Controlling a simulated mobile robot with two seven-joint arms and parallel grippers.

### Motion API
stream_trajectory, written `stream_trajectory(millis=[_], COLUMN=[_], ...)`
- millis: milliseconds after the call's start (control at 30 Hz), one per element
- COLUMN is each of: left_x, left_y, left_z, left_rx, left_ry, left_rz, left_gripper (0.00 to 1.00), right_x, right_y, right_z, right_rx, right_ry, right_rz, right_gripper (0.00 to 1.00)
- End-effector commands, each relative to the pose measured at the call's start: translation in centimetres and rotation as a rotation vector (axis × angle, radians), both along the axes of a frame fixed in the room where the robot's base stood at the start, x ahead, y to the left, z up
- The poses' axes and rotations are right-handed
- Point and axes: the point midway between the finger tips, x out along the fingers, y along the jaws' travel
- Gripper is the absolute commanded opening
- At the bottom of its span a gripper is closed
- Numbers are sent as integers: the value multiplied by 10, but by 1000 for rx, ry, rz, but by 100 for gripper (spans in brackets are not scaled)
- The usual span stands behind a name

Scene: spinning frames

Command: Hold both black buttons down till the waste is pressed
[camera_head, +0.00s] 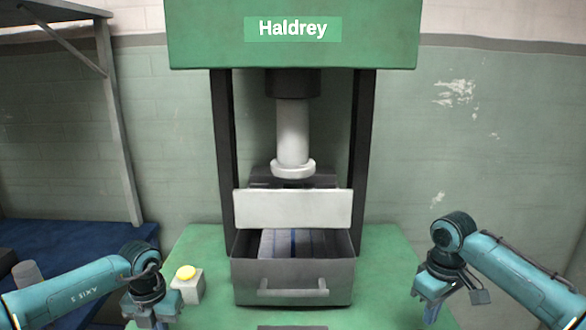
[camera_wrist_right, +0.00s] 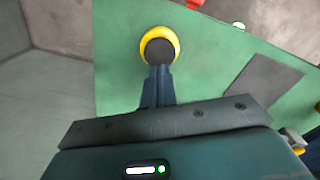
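A black button in a yellow ring (camera_wrist_right: 160,48) sits on the green table in the right wrist view. My right gripper (camera_wrist_right: 158,68) has its fingers together, tips at the button's near edge; I cannot tell whether they press it. In the head view, my right gripper (camera_head: 430,314) points down at the table's right side and hides that button. My left gripper (camera_head: 150,318) is low at the left; its fingertips are cut off, and no black button shows there. Pale waste with a blue stripe (camera_head: 280,243) lies in the grey drawer (camera_head: 293,272), under the raised white ram (camera_head: 293,135).
The green press head (camera_head: 292,52) reads "Haldrey". A pale plate (camera_head: 293,209) stands above the drawer. A yellow button (camera_head: 186,272) on a light box (camera_head: 190,290) is close beside my left gripper. A dark plate (camera_wrist_right: 262,88) lies right of the ringed button.

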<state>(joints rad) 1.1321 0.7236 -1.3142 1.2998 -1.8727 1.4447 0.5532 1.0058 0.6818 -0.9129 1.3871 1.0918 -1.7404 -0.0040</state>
Motion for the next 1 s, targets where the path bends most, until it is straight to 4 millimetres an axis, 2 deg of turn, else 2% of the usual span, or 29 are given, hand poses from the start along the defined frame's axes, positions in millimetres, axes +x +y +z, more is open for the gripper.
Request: stream_trajectory(millis=[700,1000], left_x=[0,0], left_y=[0,0], left_z=[-1,-1], left_rx=[0,0], left_ry=[1,1], left_rz=[0,0], left_gripper=[0,0], right_x=[-63,-69], right_y=[-1,0], right_z=[26,29], right_rx=[0,0], right_ry=[0,0], right_rz=[1,0], right_gripper=[0,0])
